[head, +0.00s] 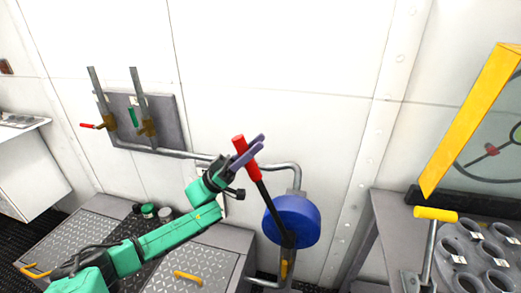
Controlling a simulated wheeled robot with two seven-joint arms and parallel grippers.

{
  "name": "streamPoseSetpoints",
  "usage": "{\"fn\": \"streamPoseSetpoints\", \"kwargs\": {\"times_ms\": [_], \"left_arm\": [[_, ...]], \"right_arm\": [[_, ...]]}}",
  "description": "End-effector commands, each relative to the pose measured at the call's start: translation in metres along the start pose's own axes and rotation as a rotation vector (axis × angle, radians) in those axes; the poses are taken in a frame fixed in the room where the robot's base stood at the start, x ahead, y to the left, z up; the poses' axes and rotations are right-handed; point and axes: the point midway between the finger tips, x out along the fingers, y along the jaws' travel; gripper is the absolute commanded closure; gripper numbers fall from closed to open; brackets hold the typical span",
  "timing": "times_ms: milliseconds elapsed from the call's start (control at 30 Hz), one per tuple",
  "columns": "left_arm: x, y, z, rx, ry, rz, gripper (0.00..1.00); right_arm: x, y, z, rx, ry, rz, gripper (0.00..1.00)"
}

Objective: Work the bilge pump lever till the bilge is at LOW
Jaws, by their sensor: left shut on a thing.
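The bilge pump (292,222) is a blue round body on grey pipes against the white wall. Its black lever (266,207) rises from the front of the pump and leans up to the left, ending in a red handle (239,146). My left gripper (248,153), with purple fingers on a green arm, is shut on the lever at the red handle. The fingers hide part of the handle. My right gripper is not in view. I cannot make out a bilge level reading.
A grey panel with two valves, one with a red handle (91,126) and one with a green handle (133,115), is on the wall at left. Grey chests with yellow handles (188,278) stand below. At right are a yellow-handled lever (435,214) and a rack of round holes (478,262).

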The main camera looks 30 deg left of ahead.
Motion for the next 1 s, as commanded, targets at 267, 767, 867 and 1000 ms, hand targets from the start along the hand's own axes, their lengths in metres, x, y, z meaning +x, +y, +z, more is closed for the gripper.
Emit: {"fn": "streamPoseSetpoints", "kwargs": {"times_ms": [267, 767, 867, 1000], "left_arm": [[0.0, -0.001, 0.0, 0.0, -0.002, -0.003, 0.54], [-0.016, -0.001, 0.003, -0.001, -0.005, -0.004, 0.32], [-0.041, -0.001, 0.005, -0.002, -0.006, -0.006, 0.32], [-0.085, -0.002, 0.006, 0.0, -0.006, -0.007, 0.32]], "right_arm": [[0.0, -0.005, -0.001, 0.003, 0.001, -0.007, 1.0], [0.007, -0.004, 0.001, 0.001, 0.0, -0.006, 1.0], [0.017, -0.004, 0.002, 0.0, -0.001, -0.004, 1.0], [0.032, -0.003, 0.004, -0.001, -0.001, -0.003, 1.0]]}}
